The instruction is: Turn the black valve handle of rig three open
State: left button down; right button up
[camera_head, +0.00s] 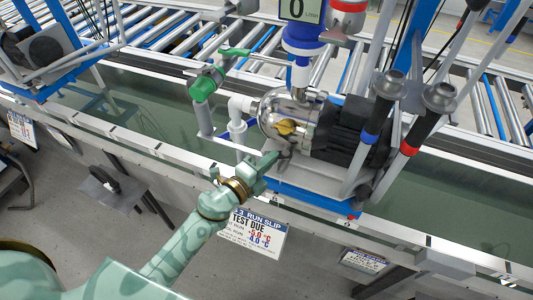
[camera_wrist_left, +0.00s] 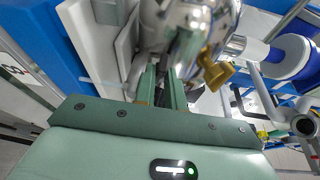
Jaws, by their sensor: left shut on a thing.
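The rig (camera_head: 330,125) in the middle has a silver pump head, a black motor and a brass knob (camera_head: 286,127). A slip (camera_head: 255,232) below it reads "RUN SLIP, TEST DUE" and seems to carry a 3. My left gripper (camera_head: 264,166) is at the rig's front edge, below and left of the brass knob. In the left wrist view its fingers (camera_wrist_left: 162,88) are close together below the silver pump head (camera_wrist_left: 190,30). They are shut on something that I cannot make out. I cannot pick out a black valve handle. My right gripper is not in view.
A green valve (camera_head: 204,86) with a green lever (camera_head: 235,52) stands left of the pump. Another rig (camera_head: 50,45) is at upper left. A roller conveyor (camera_head: 160,35) runs behind.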

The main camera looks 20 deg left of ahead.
pick_arm(q)
jog(key=shift+s+d+f+n+t+y, duration=0.1)
jog(key=shift+s+d+n+t+y, duration=0.05)
jog(key=shift+n+y, duration=0.3)
jog(key=shift+s+d+n+t+y, duration=0.15)
jog(key=shift+n+y, duration=0.2)
jog(key=shift+y, duration=0.2)
jog(key=c, duration=1.5)
grip_release()
jog(key=shift+o, duration=0.2)
jog(key=b+v, duration=0.2)
jog(key=v, duration=1.4)
jog(key=shift+s+b, duration=0.15)
jog(key=shift+b, duration=0.2)
